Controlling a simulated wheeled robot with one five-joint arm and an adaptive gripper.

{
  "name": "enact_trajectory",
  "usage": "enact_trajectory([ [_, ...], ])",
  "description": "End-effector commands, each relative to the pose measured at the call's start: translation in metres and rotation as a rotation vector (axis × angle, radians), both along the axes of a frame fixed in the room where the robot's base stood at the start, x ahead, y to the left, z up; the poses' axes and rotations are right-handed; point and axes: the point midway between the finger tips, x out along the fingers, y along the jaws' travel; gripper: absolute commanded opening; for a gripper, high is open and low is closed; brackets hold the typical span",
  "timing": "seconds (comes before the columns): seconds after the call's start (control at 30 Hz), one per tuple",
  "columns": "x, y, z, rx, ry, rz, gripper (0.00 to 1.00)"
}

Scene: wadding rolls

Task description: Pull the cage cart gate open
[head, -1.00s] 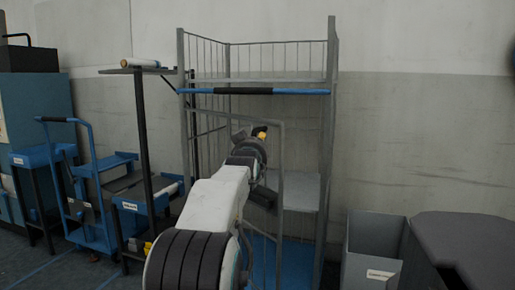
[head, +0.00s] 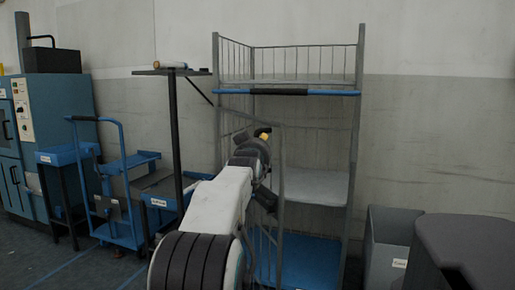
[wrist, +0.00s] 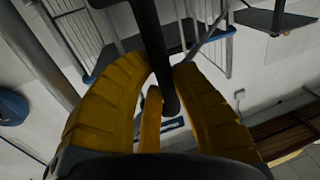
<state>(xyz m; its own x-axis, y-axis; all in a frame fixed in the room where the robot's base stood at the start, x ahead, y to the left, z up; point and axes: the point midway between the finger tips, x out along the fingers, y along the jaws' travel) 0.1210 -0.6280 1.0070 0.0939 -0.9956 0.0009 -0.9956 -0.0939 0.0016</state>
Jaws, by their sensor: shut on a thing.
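The cage cart (head: 357,150) is a grey wire-sided frame with shelves, standing against the wall. Its gate (head: 279,165) is a grey barred frame on the cart's left side, angled out toward me, its free edge well away from the right post. My gripper (head: 263,133), with yellow fingers, is at the gate's upper part, partly hidden by my arm. In the wrist view my gripper (wrist: 172,92) is shut around a dark bar, the gate handle (wrist: 153,40). The gate's lower part is partly behind my arm.
A blue-black bar (head: 310,92) crosses the cart's front above the gate. A black post stand (head: 176,120) and a blue trolley (head: 118,190) stand close on the left. A grey bin (head: 385,250) and a dark rounded object (head: 465,250) are at lower right.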

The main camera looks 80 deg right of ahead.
Motion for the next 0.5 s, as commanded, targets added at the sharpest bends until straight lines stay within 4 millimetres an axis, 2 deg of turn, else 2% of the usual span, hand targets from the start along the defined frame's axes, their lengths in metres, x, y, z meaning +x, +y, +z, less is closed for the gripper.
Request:
enact_trajectory([
  [0.13,-0.0036,-0.0002,-0.0048,0.013,0.002,-0.006,0.0],
  [0.17,-0.0036,-0.0002,-0.0049,0.013,0.002,-0.006,0.22],
  [0.4,-0.002,-0.0002,-0.003,0.008,0.001,-0.003,0.44],
  [0.5,-0.0014,0.0,-0.002,0.005,0.0,-0.002,0.5],
])
